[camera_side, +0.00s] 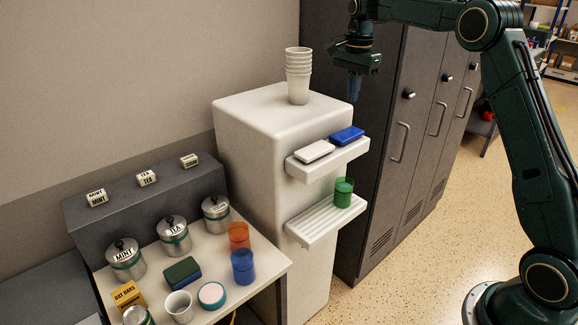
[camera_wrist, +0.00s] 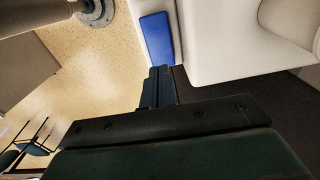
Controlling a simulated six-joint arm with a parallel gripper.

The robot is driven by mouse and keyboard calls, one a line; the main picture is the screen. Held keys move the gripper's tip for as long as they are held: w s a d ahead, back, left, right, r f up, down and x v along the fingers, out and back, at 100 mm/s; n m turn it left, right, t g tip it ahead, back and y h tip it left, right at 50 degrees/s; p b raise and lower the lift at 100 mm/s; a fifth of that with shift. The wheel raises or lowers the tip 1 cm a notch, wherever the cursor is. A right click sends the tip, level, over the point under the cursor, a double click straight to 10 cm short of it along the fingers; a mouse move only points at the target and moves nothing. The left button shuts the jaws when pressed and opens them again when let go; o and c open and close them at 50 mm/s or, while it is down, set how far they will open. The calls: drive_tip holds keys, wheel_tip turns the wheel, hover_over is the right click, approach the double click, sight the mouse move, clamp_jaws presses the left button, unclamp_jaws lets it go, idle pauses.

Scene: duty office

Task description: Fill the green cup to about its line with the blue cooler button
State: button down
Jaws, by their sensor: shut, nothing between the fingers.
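The white cooler (camera_side: 250,140) has an upper ledge (camera_side: 330,160) with a blue button (camera_side: 347,135) and a white button (camera_side: 314,151). The green cup (camera_side: 343,194) stands upright on the ribbed lower tray (camera_side: 318,224), at its right end, below the blue button. It has a paler upper part and a solid-looking lower part; I cannot tell its line or water level. My gripper (camera_side: 354,97) is shut and empty, pointing down above the blue button, apart from it in the side view. In the wrist view the blue button (camera_wrist: 157,38) lies just beyond my fingertips (camera_wrist: 160,70).
Stacked white cups (camera_side: 298,75) stand on the cooler's top. Dark lockers (camera_side: 400,130) stand close on its right. The table at left holds tins (camera_side: 173,237), an orange cup (camera_side: 239,236), a blue cup (camera_side: 243,267) and a sponge (camera_side: 182,272). Open floor lies at right.

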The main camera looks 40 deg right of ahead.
drive_tip(key=shift+r, duration=1.8)
drive_tip(key=shift+r, duration=0.1)
drive_tip(key=s+a+r+n+t, duration=0.25)
drive_tip(key=s+a+n, duration=0.3)
drive_tip(key=s, duration=0.35)
drive_tip(key=s+a+r+n+t, duration=0.1)
drive_tip(key=s+a+r+n, duration=0.3)
drive_tip(key=s+a, duration=0.3)
drive_tip(key=s+a+f+n, duration=0.1)
drive_tip(key=s+f+n, duration=0.1)
drive_tip(key=s, duration=0.4)
drive_tip(key=s+a+f+n+t, duration=0.1)
drive_tip(key=s+a+f+n, duration=0.1)
drive_tip(key=s, duration=0.4)
drive_tip(key=s+a+f+n+t, duration=0.1)
drive_tip(key=s+f+n, duration=0.3)
drive_tip(key=s, duration=0.3)
drive_tip(key=shift+a+f, duration=0.35)
drive_tip(key=shift+f, duration=0.5)
